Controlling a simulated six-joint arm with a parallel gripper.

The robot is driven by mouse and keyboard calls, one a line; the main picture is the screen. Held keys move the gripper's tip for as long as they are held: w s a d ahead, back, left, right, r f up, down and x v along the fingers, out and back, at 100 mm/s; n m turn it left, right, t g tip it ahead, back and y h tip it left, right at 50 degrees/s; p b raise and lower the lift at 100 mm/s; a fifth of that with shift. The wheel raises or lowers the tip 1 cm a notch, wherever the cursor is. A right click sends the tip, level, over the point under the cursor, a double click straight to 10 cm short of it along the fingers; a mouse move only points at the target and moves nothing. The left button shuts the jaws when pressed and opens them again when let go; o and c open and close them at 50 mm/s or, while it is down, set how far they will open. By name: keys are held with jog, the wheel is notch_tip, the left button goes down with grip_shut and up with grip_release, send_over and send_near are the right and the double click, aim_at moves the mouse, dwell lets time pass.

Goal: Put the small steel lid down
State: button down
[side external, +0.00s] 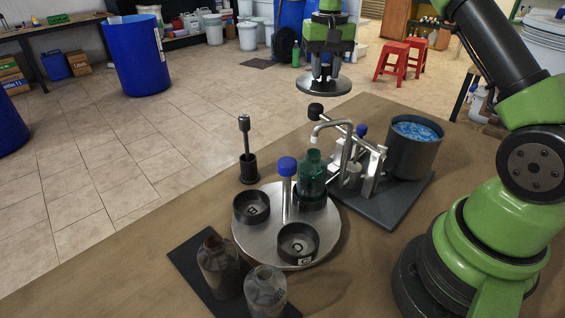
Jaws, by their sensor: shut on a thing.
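The small steel lid (324,86) is a round grey disc with a knob on top, seen in the side external view at the top centre. My gripper (325,68) is above it, shut on its knob. The lid hangs about level in the air, apart from everything below it. A dark pot (411,161) with an open top and bright blue contents stands below and to the right of the lid, on a dark base plate (392,213). My fingertips are small and partly dark in this view.
A tap-like dispenser (345,131) with a black-knobbed lever stands left of the pot. A steel turntable (270,245) carries black cups and a green bottle (313,174). Two bottles stand on a black mat (188,256). The bench (140,281) is bare at front left.

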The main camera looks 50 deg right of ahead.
jog(key=d+f+m, duration=0.1)
jog(key=d, duration=0.1)
jog(key=w+d+f+m, duration=0.1)
jog(key=d+f, duration=0.1)
jog(key=shift+w+d+f, duration=0.1)
jog(key=shift+w+f, duration=0.05)
jog(key=shift+f, duration=0.15)
jog(key=w+a+f+m, duration=0.1)
jog(key=f, duration=0.4)
jog(key=w+a+f+m, duration=0.1)
jog(key=f, duration=0.3)
jog(key=w+a+f+m, duration=0.1)
jog(key=f, duration=0.4)
jog(key=shift+w+a+f+m, duration=0.25)
jog(key=shift+w+f+m, duration=0.05)
jog(key=shift+f+m, duration=0.1)
jog(key=shift+f, duration=0.1)
jog(key=shift+f, duration=0.25)
jog(key=c, duration=0.9)
grip_release()
jog(key=shift+o, duration=0.2)
jog(key=shift+r, duration=0.1)
